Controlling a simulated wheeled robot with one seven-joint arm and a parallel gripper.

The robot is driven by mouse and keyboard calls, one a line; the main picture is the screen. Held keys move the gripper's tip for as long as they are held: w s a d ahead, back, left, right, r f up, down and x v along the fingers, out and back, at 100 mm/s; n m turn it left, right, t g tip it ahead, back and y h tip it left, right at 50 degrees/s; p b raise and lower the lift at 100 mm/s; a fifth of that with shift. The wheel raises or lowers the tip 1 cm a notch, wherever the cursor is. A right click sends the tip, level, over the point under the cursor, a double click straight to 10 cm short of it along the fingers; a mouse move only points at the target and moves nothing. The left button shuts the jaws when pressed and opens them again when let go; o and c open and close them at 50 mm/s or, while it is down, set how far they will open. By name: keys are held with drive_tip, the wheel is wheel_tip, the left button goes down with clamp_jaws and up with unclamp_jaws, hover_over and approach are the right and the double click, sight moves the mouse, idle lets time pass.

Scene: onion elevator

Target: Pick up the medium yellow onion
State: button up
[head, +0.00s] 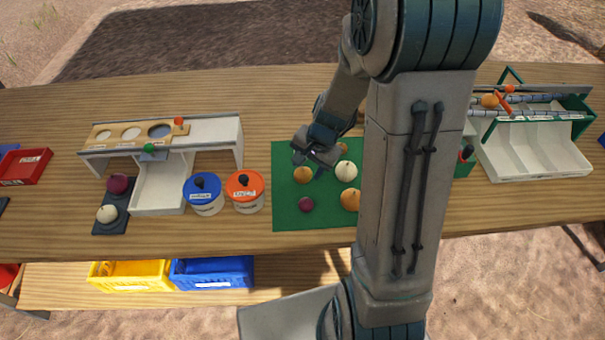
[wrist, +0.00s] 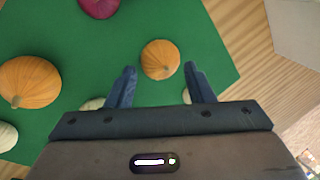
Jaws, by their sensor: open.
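Yellow-orange onions of differing size lie on a green mat (head: 284,215). A mid-sized one (head: 303,174) lies near the mat's left side, just below my gripper (head: 308,165) in the head view. In the wrist view this onion (wrist: 160,57) shows between and slightly beyond the fingertips of my open gripper (wrist: 159,69). The fingers are apart and hold nothing. A larger orange onion (head: 351,199) is to the right, also in the wrist view (wrist: 29,82). A smaller one (head: 342,147) is farther back, partly hidden by my arm.
A red onion (head: 305,205) and a white onion (head: 346,170) lie close by on the mat. Blue-lidded (head: 204,191) and orange-lidded (head: 245,190) tubs stand left of it. A white sorting stand (head: 160,187) is farther left; a white divided tray (head: 535,148) is right.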

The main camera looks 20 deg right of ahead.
drive_tip(key=shift+x, duration=1.35)
drive_tip(key=c, duration=0.6)
drive_tip(key=shift+r, duration=0.1)
drive_tip(key=shift+c, duration=0.2)
